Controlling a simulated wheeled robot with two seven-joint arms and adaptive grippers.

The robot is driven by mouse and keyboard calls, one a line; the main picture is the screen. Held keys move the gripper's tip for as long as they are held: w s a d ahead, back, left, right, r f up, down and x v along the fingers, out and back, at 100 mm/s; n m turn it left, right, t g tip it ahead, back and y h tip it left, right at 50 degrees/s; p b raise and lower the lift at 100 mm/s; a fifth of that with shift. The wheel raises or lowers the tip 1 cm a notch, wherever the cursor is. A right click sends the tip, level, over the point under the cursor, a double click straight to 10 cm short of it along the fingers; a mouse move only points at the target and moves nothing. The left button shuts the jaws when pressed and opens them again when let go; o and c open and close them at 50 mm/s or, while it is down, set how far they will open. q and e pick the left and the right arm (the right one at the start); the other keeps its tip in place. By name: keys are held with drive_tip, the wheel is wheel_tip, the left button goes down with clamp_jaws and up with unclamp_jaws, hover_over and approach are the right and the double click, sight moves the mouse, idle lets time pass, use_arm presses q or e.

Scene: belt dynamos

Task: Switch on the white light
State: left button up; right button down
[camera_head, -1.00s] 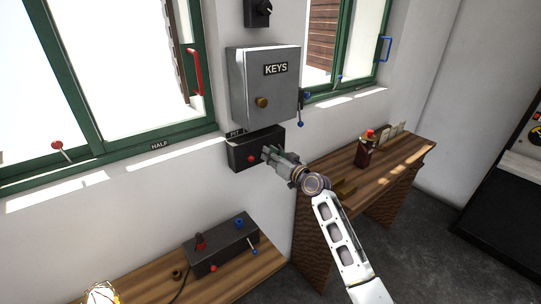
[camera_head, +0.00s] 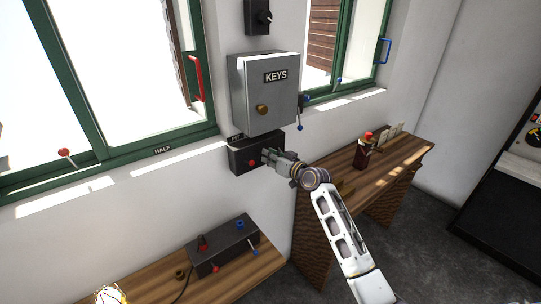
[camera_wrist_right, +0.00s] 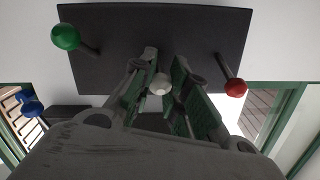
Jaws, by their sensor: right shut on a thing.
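A black switch box (camera_head: 243,160) is on the wall below the grey KEYS cabinet. In the right wrist view the box (camera_wrist_right: 200,30) carries a green-knobbed lever (camera_wrist_right: 66,37), a white-knobbed lever (camera_wrist_right: 161,84) and a red-knobbed lever (camera_wrist_right: 235,88). My right gripper (camera_head: 268,156) reaches the front of the box. In the wrist view its fingers (camera_wrist_right: 160,90) are on both sides of the white knob, shut on that lever. The red knob (camera_head: 252,162) is just beside the gripper in the head view. The gripper hides the other levers there. My left gripper is out of view.
The KEYS cabinet (camera_head: 264,92) sits directly above the box. A lower wooden bench holds a dark control box (camera_head: 222,246) and a caged pale lamp (camera_head: 112,294). A dark red bottle-like object (camera_head: 363,150) stands on the right wooden desk (camera_head: 405,160).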

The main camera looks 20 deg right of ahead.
drive_tip(key=shift+w+r+g+h, duration=0.15)
drive_tip(key=shift+r+g+h, duration=0.2)
drive_tip(key=shift+g, duration=0.25)
drive_tip(key=c, duration=1.3)
unclamp_jaws()
drive_tip(key=shift+c, duration=0.2)
drive_tip(key=v, duration=1.2)
